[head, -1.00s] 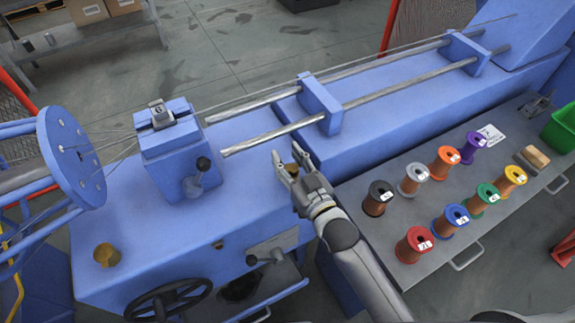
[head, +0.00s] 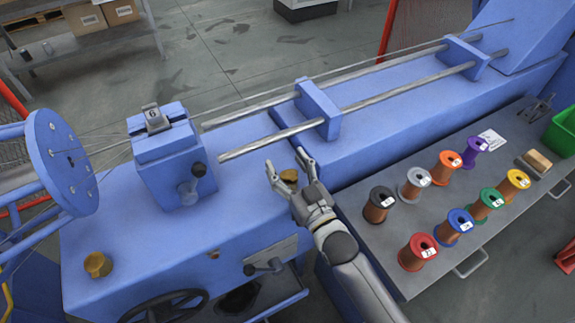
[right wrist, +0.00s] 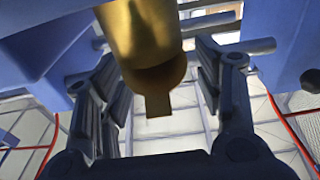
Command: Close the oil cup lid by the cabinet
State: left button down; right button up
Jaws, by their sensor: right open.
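A small brass oil cup (head: 289,176) stands on the blue machine deck, close to the grey cabinet with the spools. My right gripper (head: 286,158) is open over it, and the cup shows between the spread fingers. In the right wrist view the brass cup (right wrist: 142,35) comes down from the top between the fingers (right wrist: 160,95), with a rounded end and a small tab. I see no finger clearly touching it. Whether its lid is open cannot be told. A second brass oil cup (head: 98,264) stands at the deck's left end. My left gripper is not in view.
The grey cabinet top (head: 385,245) holds several coloured wire spools, a wooden block (head: 538,160) and a green bin (head: 562,130). A blue clamp block with a lever (head: 172,165) stands left of the gripper. Steel rods (head: 400,95) run behind it.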

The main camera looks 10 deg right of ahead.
jog(key=shift+s, duration=0.15)
jog(key=v, duration=1.1)
jog(key=shift+s, duration=0.4)
jog(key=shift+d, duration=0.15)
